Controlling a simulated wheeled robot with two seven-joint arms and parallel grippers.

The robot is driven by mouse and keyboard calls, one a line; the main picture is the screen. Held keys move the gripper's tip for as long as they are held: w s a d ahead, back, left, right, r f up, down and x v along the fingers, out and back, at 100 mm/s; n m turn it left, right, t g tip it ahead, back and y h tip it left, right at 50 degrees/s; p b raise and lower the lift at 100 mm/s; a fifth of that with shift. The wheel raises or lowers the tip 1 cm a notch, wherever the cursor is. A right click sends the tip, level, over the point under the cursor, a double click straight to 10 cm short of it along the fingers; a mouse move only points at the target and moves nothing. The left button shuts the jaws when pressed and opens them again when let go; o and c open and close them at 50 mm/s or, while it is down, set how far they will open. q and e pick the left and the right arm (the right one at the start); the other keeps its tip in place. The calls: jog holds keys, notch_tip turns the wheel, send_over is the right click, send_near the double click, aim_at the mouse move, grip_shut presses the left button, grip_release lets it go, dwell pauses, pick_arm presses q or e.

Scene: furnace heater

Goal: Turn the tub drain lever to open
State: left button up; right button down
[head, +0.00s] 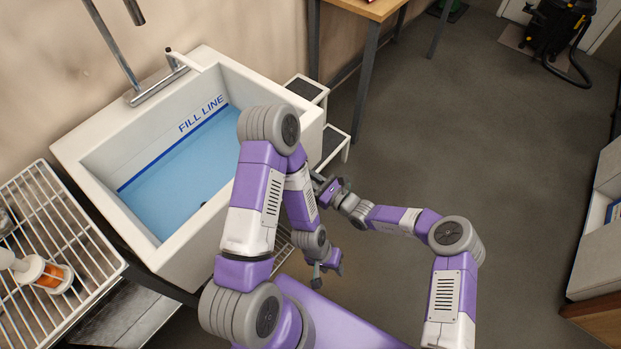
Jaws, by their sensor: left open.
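The white utility tub (75,148) stands at the left against the wall, with light blue water inside and a "FILL LINE" mark on its inner wall. I cannot make out the drain lever; my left arm covers part of the tub's right side. My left gripper (327,275) hangs low to the right of the tub, open, with nothing seen between its fingers. My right gripper (328,187) is beside the tub's right side, partly behind my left arm. Its fingers are too small to read.
A metal faucet (160,86) stands on the tub's back rim. A white wire rack (60,225) holding an orange-and-white container (50,275) is at the left. A step stool (334,145) stands right of the tub, below a wooden table (372,8).

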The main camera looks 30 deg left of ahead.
jog(key=shift+w, duration=0.1)
jog(key=c, duration=1)
grip_release()
jog(key=s+d+p, duration=0.1)
jog(key=d+p, duration=0.1)
jog(key=d, duration=0.5)
jog(key=shift+d, duration=0.3)
